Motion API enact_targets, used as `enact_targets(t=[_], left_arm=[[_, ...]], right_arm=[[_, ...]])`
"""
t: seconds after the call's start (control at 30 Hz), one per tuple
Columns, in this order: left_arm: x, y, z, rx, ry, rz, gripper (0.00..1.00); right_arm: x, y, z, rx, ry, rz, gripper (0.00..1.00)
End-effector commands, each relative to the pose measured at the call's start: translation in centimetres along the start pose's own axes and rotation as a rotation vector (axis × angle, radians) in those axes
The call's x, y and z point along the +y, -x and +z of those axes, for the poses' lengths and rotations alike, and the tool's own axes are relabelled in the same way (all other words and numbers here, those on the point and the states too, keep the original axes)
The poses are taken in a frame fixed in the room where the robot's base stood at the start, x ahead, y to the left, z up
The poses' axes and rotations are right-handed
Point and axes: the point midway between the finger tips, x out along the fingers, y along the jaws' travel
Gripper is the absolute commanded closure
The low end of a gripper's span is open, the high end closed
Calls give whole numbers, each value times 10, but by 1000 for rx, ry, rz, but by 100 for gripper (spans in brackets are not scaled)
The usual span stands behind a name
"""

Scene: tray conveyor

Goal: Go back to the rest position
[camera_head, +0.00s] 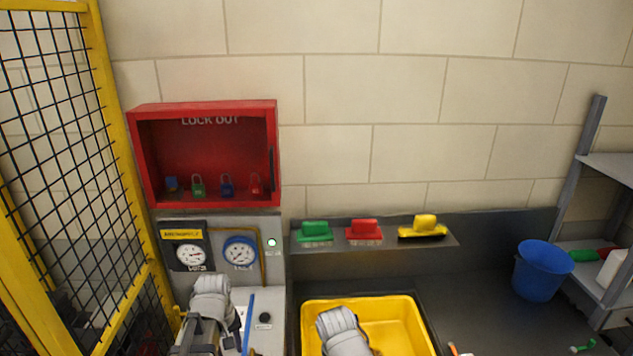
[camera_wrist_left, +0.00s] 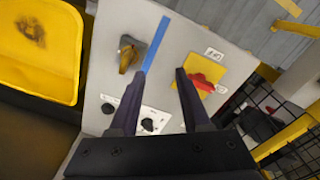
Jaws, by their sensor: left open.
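My left gripper (camera_wrist_left: 158,88) is open in the left wrist view, its two dark fingers apart with nothing between them. It is over a light grey control panel (camera_wrist_left: 180,50). A red handle on a yellow plate (camera_wrist_left: 205,82) is just beyond the right fingertip; I cannot tell whether they touch. A grey and yellow knob (camera_wrist_left: 130,55) is up and left of the fingers. In the head view my left arm reaches over the same panel (camera_head: 270,300), and its fingers are mostly hidden. My right arm's grey link shows in front of a yellow tray; the right gripper is out of view.
A yellow mesh fence (camera_head: 128,190) stands close left of the left arm. Gauges and a red lock-out box (camera_head: 205,108) are behind the panel. The yellow tray (camera_head: 400,310) is to the right. A shelf (camera_head: 375,243) holds brushes. A blue bucket (camera_head: 538,272) stands far right.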

Motion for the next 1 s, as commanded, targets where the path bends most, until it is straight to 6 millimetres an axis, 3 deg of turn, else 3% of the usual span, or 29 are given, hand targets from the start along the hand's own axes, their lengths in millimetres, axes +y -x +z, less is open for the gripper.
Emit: enact_targets(t=[0.37,0.4,0.7,0.83,1.0], left_arm=[[19,-1,71,36,-597,13,52],[30,-17,79,24,-621,2,52],[68,-62,146,-28,-819,-77,52],[76,-72,165,-41,-876,-103,52],[78,-74,174,-47,-901,-116,52]], right_arm=[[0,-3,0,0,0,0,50],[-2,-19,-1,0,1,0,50],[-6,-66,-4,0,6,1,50],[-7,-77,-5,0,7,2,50],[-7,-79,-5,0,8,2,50]])
